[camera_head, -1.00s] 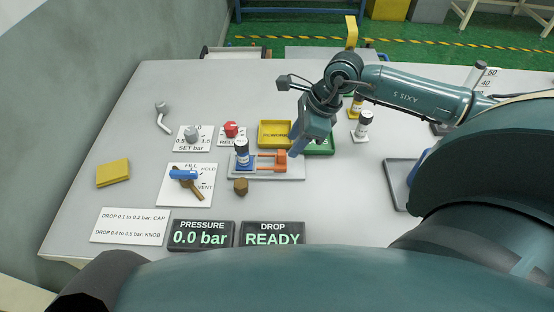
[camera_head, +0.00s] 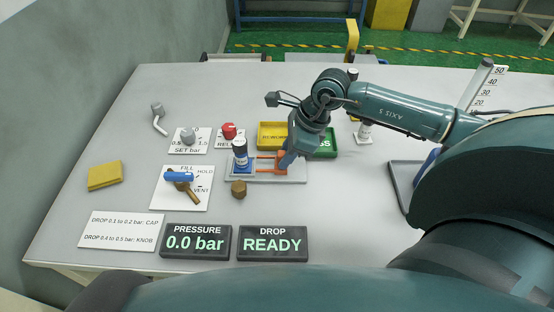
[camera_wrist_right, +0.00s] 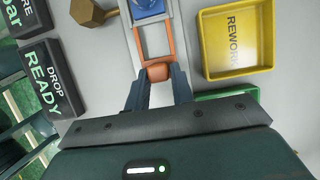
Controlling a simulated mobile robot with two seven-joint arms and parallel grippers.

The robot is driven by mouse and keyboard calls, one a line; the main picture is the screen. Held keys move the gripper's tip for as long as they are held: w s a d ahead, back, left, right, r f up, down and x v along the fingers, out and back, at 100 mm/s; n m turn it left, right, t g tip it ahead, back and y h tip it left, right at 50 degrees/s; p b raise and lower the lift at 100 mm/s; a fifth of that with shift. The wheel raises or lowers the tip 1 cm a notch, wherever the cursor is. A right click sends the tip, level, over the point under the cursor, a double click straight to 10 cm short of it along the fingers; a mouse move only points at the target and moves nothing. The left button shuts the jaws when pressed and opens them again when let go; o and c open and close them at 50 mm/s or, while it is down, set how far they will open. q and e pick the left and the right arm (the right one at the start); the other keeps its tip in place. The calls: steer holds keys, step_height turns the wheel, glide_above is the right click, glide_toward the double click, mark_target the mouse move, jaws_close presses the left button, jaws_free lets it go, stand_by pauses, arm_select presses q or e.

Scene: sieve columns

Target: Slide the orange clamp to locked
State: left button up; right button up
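The orange clamp (camera_head: 268,156) is a U-shaped frame on a pale grey plate (camera_head: 293,177), to the right of a dark column with a white label (camera_head: 240,153) on a blue base. In the right wrist view the clamp's arms (camera_wrist_right: 139,42) reach toward the blue base (camera_wrist_right: 150,8). My right gripper (camera_head: 287,161) is down at the clamp's right end. In the right wrist view its two fingers (camera_wrist_right: 158,78) stand on both sides of the clamp's rounded orange end; whether they press on it is unclear. My left gripper is out of view.
A yellow REWORK tray (camera_head: 272,134) and a green tray (camera_head: 328,144) lie just behind the clamp. A blue-handled valve (camera_head: 179,177) is left, and displays (camera_head: 272,242) stand in front.

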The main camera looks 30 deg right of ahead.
jaws_close()
steer(key=shift+a, duration=0.1)
steer(key=shift+w+a+b, duration=0.25)
steer(key=shift+w+a, duration=0.3)
steer(key=shift+a, duration=0.3)
steer(key=shift+w+a+b, duration=0.2)
steer(key=shift+w+a, duration=0.3)
steer(key=shift+a, duration=0.3)
steer(key=shift+o, duration=1.8)
jaws_free()
